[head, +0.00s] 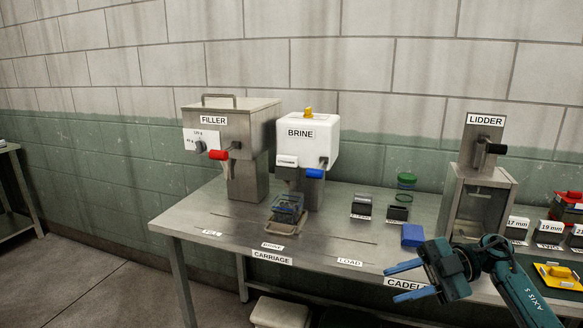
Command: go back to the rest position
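My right gripper (400,281) is at the lower right, over the front edge of the steel table (210,240). Its two blue fingers point left and stand apart, with nothing between them. The fingers partly cover the CADEL label on the table's front edge. My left gripper is not in the picture.
On the table stand the FILLER (232,140), the BRINE unit (307,145) and the LIDDER (481,180). A clear container sits on the carriage (285,228). A blue block (412,235) lies just behind my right gripper. Labelled size blocks (549,232) stand at the right.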

